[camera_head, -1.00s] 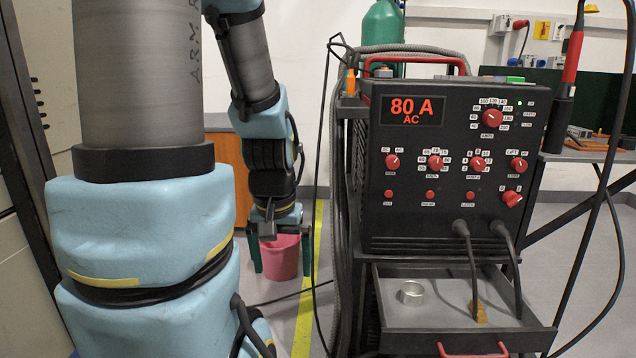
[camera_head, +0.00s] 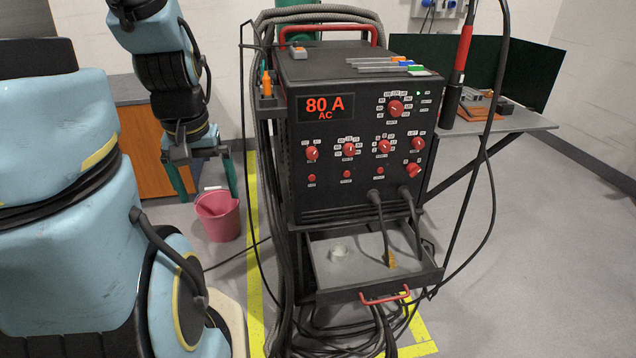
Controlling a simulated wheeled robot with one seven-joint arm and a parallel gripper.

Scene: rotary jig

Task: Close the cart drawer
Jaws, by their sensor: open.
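The cart drawer (camera_head: 335,286) is pulled out from the welding cart, below the black welder (camera_head: 350,215) with the "80 A AC" display. Its red handle (camera_head: 385,298) is on the front edge. A silver ring-like item (camera_head: 339,251) and a small yellow-brown item (camera_head: 390,259) lie in the drawer. My gripper (camera_head: 204,183) hangs pointing down at the left of the cart, with its green fingers spread apart and nothing seen between them. It is clear of the drawer and handle.
A pink bucket (camera_head: 218,216) stands on the floor below my gripper. Hoses and cables hang at the cart's left and front and coil under the drawer. A side table (camera_head: 520,122) stands at the right. Floor is free at right.

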